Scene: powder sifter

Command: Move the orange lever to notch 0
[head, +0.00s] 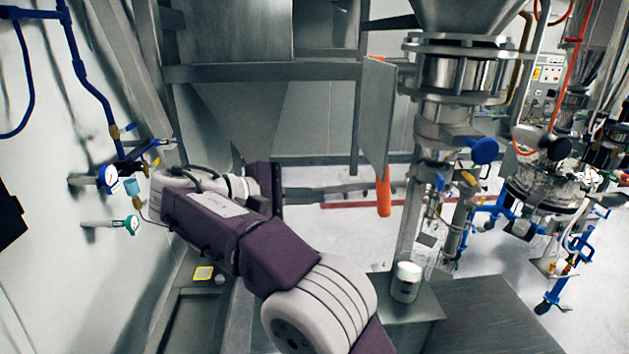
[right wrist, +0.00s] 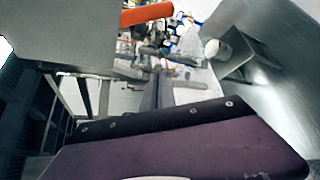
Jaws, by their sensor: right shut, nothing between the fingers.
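The orange lever (head: 383,192) hangs down from the edge of a grey metal plate in the middle of the head view. Its orange grip (right wrist: 147,14) also shows at the top of the right wrist view. The notch marks cannot be made out. My left gripper is not in view.
The grey plate (head: 377,110) stands beside the lever. A steel column (head: 460,75) with blue-handled valves is to the right. A white jar (head: 406,281) stands on a grey box at lower right. Wall gauges (head: 109,176) are at left.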

